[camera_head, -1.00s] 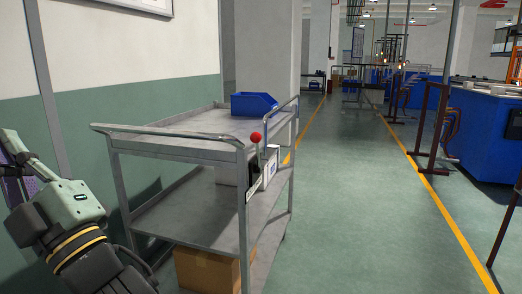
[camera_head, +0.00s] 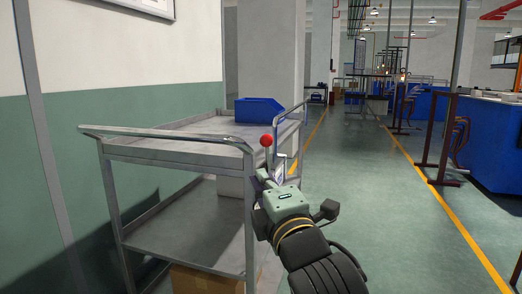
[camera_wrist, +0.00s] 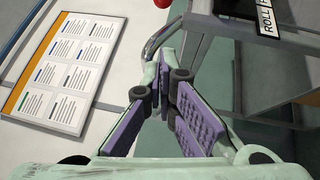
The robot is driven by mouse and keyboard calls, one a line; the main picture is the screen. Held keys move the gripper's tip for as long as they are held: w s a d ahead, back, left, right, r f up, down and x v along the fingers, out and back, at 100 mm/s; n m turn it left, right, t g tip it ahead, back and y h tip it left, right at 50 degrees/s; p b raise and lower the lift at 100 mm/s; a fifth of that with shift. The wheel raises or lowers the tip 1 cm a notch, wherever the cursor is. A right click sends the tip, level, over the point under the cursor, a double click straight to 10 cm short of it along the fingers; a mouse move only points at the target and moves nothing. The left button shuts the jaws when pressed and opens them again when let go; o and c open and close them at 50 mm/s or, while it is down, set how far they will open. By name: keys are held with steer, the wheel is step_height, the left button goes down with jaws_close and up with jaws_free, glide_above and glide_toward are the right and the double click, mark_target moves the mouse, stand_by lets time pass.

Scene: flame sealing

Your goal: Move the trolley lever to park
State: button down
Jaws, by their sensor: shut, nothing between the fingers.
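The grey metal trolley (camera_head: 185,238) stands left of centre in the head view. Its lever's red ball knob (camera_head: 266,141) sticks up at the right front corner post; the knob's lower edge also shows at the top of the wrist view (camera_wrist: 164,3). My gripper (camera_head: 262,177) is just below the knob, at the trolley's right side, and hides the lower part of the lever. In the wrist view its purple-padded fingers (camera_wrist: 163,83) meet at the tips with nothing between them. A label reading "ROLL" (camera_wrist: 266,20) is at the upper right, partly cut off.
A blue bin (camera_head: 258,110) sits on the top shelf, and a cardboard box (camera_head: 205,280) is low in the trolley. A bent metal bar (camera_wrist: 160,37) lies beyond my fingertips. A board with printed cards (camera_wrist: 65,72) is at the left. The floor aisle right of the trolley is clear.

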steer(key=p+x, duration=1)
steer(key=p, duration=0.4)
steer(key=shift+a+r, duration=0.1)
steer(key=shift+r, duration=0.05)
steer(key=w, duration=0.1)
steer(key=w+d+p, duration=0.1)
steer(key=w+d, duration=0.1)
steer(key=shift+w+r+p, duration=0.2)
steer(key=shift+r+p, duration=0.1)
steer(key=shift+r, duration=0.1)
